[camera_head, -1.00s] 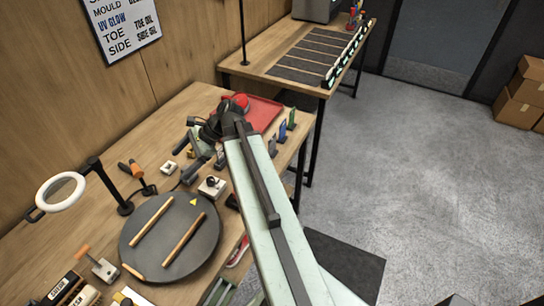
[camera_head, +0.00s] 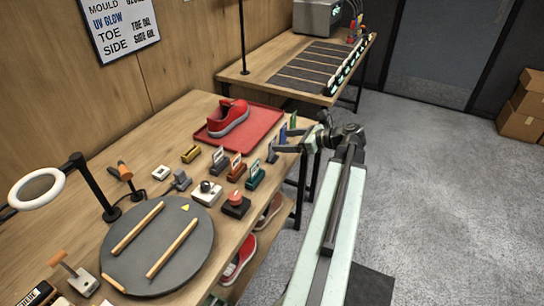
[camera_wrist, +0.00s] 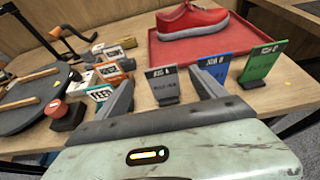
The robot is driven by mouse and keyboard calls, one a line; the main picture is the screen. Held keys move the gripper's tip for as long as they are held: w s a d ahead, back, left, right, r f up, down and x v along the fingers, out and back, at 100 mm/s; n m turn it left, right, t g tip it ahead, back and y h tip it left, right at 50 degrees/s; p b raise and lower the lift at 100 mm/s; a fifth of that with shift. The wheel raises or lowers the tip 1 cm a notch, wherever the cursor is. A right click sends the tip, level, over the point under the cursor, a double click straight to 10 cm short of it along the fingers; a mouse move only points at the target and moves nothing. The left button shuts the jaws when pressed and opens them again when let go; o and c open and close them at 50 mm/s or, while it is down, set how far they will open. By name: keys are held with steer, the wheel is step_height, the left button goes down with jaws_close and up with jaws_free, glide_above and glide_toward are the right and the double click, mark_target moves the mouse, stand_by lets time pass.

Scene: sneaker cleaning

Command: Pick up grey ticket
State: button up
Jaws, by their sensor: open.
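The dark grey ticket (camera_wrist: 163,86) stands upright near the table's right edge. In the wrist view it shows between the two fingers of my gripper (camera_wrist: 164,82), with no contact visible. In the head view the grey ticket (camera_head: 271,153) is small, just left of my gripper (camera_head: 281,140). My gripper is open and reaches in over the table edge from the right. The blue ticket (camera_wrist: 213,68) stands just right of the grey one, partly behind my right finger. The green ticket (camera_wrist: 263,63) stands further right.
A red sneaker (camera_head: 230,115) sits on a red tray (camera_head: 262,118) behind the tickets. Teal (camera_head: 255,175) and orange (camera_head: 236,168) tickets stand left, near a red button (camera_head: 235,199). A round dark turntable (camera_head: 150,265) fills the near table.

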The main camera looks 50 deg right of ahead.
mark_target(273, 140)
steer(key=b+x, duration=0.1)
steer(key=x, duration=0.5)
steer(key=shift+d+r+b, duration=0.1)
steer(key=shift+b, duration=0.2)
jaws_close()
